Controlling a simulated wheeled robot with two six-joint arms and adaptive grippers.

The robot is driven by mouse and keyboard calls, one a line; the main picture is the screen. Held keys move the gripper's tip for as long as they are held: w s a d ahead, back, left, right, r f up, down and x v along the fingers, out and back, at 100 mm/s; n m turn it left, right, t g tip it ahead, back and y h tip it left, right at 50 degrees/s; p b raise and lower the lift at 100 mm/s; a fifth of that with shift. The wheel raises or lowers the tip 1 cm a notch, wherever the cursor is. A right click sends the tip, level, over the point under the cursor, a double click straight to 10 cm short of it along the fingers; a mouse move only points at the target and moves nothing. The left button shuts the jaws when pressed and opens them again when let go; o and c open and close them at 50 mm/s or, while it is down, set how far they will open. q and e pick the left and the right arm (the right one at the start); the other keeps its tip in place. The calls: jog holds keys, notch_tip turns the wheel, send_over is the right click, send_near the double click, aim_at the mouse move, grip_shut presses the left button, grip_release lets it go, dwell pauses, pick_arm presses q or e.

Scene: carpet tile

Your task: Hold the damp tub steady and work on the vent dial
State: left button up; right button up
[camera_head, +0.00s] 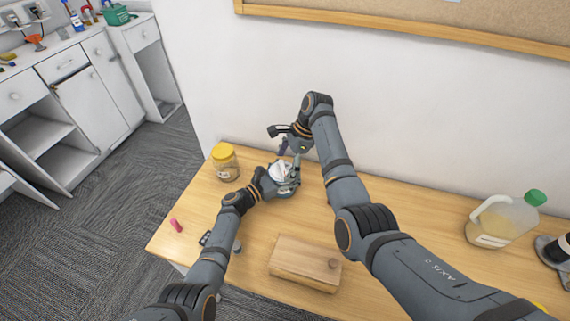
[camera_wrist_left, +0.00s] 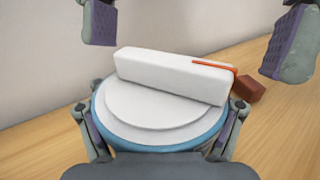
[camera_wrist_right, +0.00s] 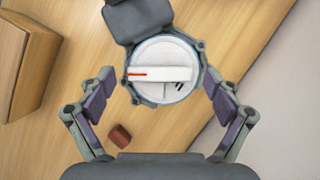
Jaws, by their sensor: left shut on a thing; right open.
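The damp tub (camera_wrist_left: 102,124) is a round blue-rimmed tub on the table. Its vent dial (camera_wrist_left: 170,74) is a white disc with a raised white bar and a red line at one end. The dial also shows from above in the right wrist view (camera_wrist_right: 160,74). My left gripper (camera_wrist_left: 165,125) is shut on the tub, a finger on each side. My right gripper (camera_wrist_right: 162,100) is open above the tub, its fingers apart and clear of the dial. In the head view the tub (camera_head: 284,190) is partly hidden by my left gripper.
A yellow-lidded jar (camera_head: 224,163) stands left of the tub. A small red-brown block (camera_wrist_right: 120,135) lies close to the tub. A wooden box (camera_head: 303,264) is at the front, a green-capped jug (camera_head: 498,222) far right. A pink item (camera_head: 176,225) lies near the left edge.

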jog(key=v, duration=0.7)
jog(key=shift+r, duration=0.25)
jog(key=shift+d, duration=0.1)
pick_arm(q)
jog(key=o, duration=1.4)
jog(key=v, duration=1.1)
jog(key=shift+s+a, duration=0.35)
jog(key=shift+a, duration=0.05)
pick_arm(e)
jog(key=shift+f, duration=0.1)
